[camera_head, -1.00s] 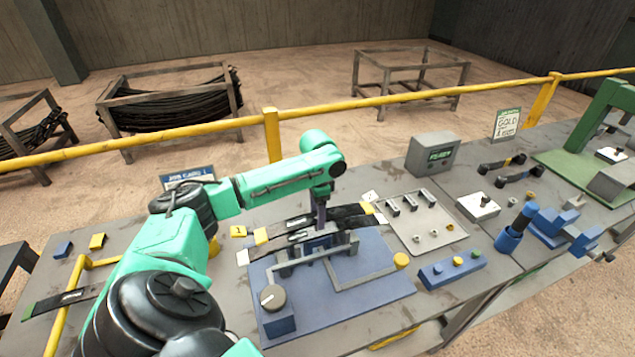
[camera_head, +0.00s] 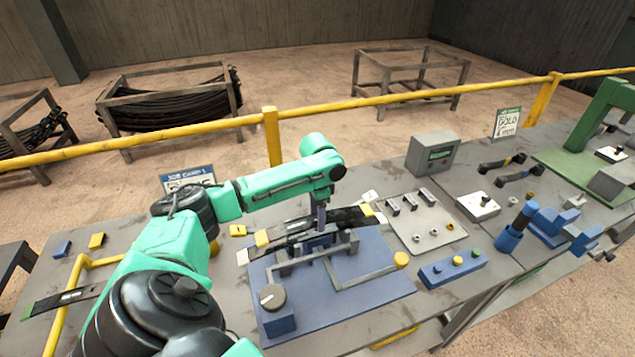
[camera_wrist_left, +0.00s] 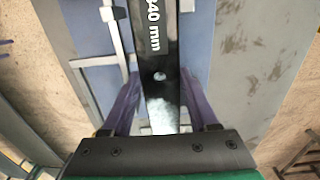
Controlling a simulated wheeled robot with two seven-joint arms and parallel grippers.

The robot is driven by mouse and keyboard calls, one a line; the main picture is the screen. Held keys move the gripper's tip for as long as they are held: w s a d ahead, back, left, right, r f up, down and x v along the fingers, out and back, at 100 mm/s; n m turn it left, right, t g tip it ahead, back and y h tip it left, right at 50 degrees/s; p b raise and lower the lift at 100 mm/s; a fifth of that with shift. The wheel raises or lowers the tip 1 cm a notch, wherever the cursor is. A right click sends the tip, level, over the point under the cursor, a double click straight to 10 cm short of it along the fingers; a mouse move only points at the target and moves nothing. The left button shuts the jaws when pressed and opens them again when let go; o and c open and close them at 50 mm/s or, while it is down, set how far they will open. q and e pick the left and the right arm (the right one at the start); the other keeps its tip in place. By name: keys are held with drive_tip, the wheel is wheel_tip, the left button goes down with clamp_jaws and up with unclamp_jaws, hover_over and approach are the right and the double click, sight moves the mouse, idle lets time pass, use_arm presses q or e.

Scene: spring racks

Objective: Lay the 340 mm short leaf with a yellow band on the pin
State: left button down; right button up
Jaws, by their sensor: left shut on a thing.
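The black short leaf with yellow ends (camera_head: 345,218) is held level across the blue fixture (camera_head: 385,295). My left gripper (camera_head: 320,226) reaches down from above and is shut on its middle. In the left wrist view the same leaf (camera_wrist_left: 160,55) runs between the two purple fingers (camera_wrist_left: 165,112), with a partly cut-off "40 mm" marking and a small round mark or hole. Another dark leaf with a white end (camera_head: 242,257) lies just below it on the fixture. The pin is hidden, and I cannot tell whether the two leaves touch. My right gripper is not in view.
A knob box (camera_head: 276,305) and grey bars stand at the fixture's front. A grey parts tray (camera_head: 440,238) and a blue button box (camera_head: 452,270) are to the right. A yellow rail (camera_head: 390,98) runs behind the table. Another leaf (camera_head: 62,298) lies at the left.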

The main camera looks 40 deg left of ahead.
use_arm(q)
drive_tip(key=shift+f+b, duration=0.3)
drive_tip(key=shift+f, duration=1.05)
drive_tip(key=shift+c, duration=2.3)
unclamp_jaws()
drive_tip(key=o, duration=0.4)
drive_tip(key=shift+o, duration=0.3)
drive_tip(key=shift+f, duration=0.1)
